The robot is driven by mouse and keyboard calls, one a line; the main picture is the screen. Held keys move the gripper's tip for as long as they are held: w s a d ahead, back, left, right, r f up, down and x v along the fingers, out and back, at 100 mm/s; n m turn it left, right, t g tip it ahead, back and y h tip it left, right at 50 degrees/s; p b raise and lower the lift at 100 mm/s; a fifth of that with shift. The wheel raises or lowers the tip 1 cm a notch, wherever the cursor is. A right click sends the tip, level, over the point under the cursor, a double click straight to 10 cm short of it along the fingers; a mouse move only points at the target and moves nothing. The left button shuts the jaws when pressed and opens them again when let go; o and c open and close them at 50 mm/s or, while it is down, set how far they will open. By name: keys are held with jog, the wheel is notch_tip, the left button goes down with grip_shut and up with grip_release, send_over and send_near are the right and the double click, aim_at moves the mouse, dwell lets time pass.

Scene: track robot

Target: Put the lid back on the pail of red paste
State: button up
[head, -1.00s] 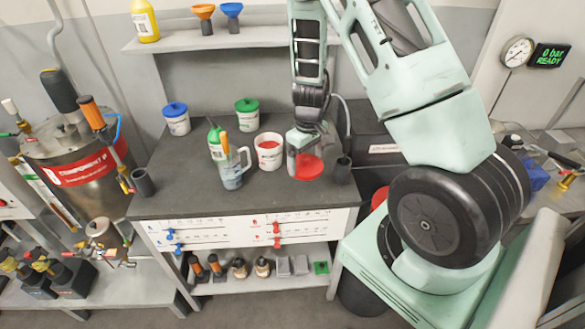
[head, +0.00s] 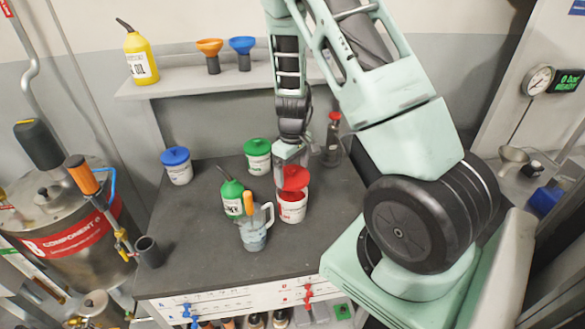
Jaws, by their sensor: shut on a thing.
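The pail of red paste (head: 292,209) is white with a red label and stands upright on the dark bench top. The red lid (head: 295,178) is over the pail, with its face tilted toward me. My gripper (head: 289,157) is shut on the lid, from its upper side. The lid hides most of the pail's mouth, and some red shows at the rim. I cannot tell whether the lid touches the rim. The fingertips are small and partly hidden.
A clear jug (head: 253,235) and a green bottle (head: 232,198) stand left of the pail. A green-lidded pail (head: 257,157) is behind, a blue-lidded pail (head: 177,166) farther left. A red-capped bottle (head: 333,140) stands behind right. The bench front is clear.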

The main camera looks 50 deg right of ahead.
jog(key=shift+f+b, duration=1.95)
jog(key=shift+f, duration=0.7)
jog(key=shift+f+b, duration=0.2)
jog(key=shift+b, duration=0.4)
dwell(0.6)
jog(key=o, duration=0.7)
jog(key=shift+r, duration=0.1)
jog(key=shift+r+p, duration=2.65)
jog(key=shift+r, duration=0.85)
